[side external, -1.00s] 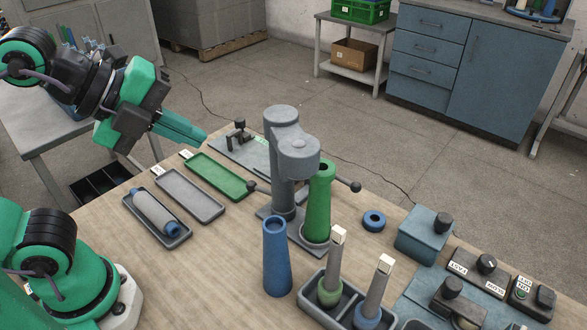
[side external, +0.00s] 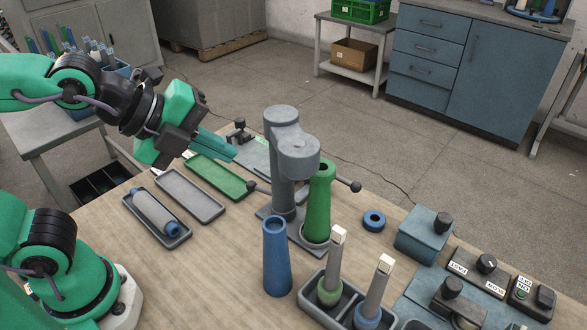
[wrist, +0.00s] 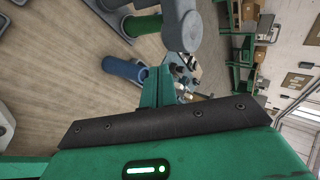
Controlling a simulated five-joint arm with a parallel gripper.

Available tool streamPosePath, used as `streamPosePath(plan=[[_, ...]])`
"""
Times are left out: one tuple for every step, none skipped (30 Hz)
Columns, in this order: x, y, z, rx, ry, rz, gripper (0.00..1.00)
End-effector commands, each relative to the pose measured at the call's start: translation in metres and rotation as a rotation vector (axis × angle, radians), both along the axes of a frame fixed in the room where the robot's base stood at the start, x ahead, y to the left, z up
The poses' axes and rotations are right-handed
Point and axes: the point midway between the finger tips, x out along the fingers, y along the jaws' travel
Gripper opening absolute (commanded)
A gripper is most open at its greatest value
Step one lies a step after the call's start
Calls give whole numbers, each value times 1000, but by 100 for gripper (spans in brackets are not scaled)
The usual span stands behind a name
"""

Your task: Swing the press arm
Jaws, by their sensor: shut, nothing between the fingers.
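In the wrist view, my gripper's fingers (wrist: 158,88) point at the table, with the press head (wrist: 180,25), green cone (wrist: 143,25) and blue cone (wrist: 122,68) beyond.
The blue cone (side external: 276,257) stands in front of the press. Green (side external: 247,194) and grey (side external: 190,196) trays and one holding a roll (side external: 185,237) lie left. A blue ring (side external: 374,220), blue box (side external: 423,236) and switch boxes (side external: 468,273) are right. A divided tray (side external: 303,293) stands in front.

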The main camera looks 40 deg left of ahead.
Motion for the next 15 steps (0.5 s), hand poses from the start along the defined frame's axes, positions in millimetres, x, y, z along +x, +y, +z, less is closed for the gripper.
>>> streamPosePath(plan=[[3,-2,-4,1,3,-1,0],[5,-3,-6,1,4,-1,0],[8,-5,-9,1,3,-1,0],[9,-6,-11,1,4,-1,0],[11,-7,-13,0,3,-1,0],[14,-8,-16,1,4,-1,0],[15,-9,-18,1,4,-1,0],[17,-10,-19,0,3,-1,0],[20,-11,-22,0,5,-2,0],[21,-12,-24,0,4,-2,0],[23,-13,-25,0,4,-2,0],[25,-15,-28,0,5,-2,0],[27,-16,-30,-1,4,-3,0],[29,-17,-32,-1,4,-3,0],[31,-18,-33,-1,4,-3,0]])
